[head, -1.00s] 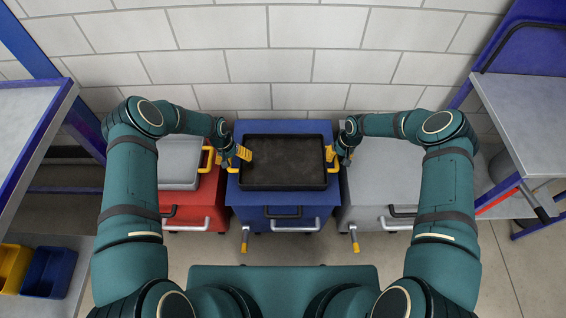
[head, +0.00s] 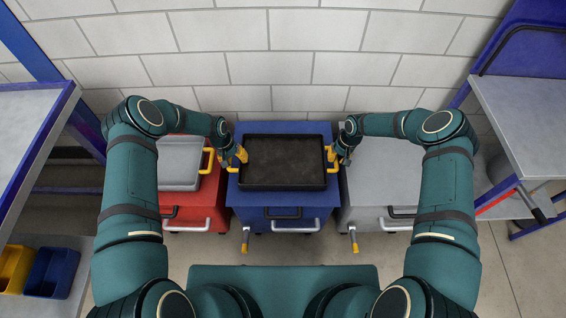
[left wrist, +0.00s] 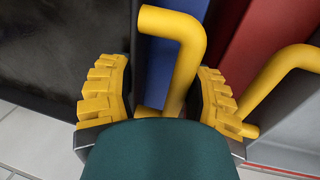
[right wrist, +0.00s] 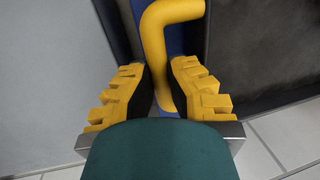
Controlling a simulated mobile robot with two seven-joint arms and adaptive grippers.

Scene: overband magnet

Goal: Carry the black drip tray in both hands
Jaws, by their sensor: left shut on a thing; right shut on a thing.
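The black drip tray (head: 284,162) lies flat on the blue cabinet (head: 276,129) in the middle of the head view, and it looks empty. My left gripper (head: 236,158) is shut on the tray's left yellow handle; that handle (left wrist: 186,62) stands between the fingers in the left wrist view. My right gripper (head: 335,157) is shut on the right yellow handle, which shows between the fingers in the right wrist view (right wrist: 155,42). The tray's dark side shows at the left of the left wrist view and at the right of the right wrist view.
A red cabinet (head: 189,212) with a grey tray (head: 177,163) stands close on the left; that tray's yellow handle (head: 208,160) is near my left gripper. A grey cabinet (head: 378,190) stands on the right. A white block wall (head: 270,60) is behind. Benches flank both sides.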

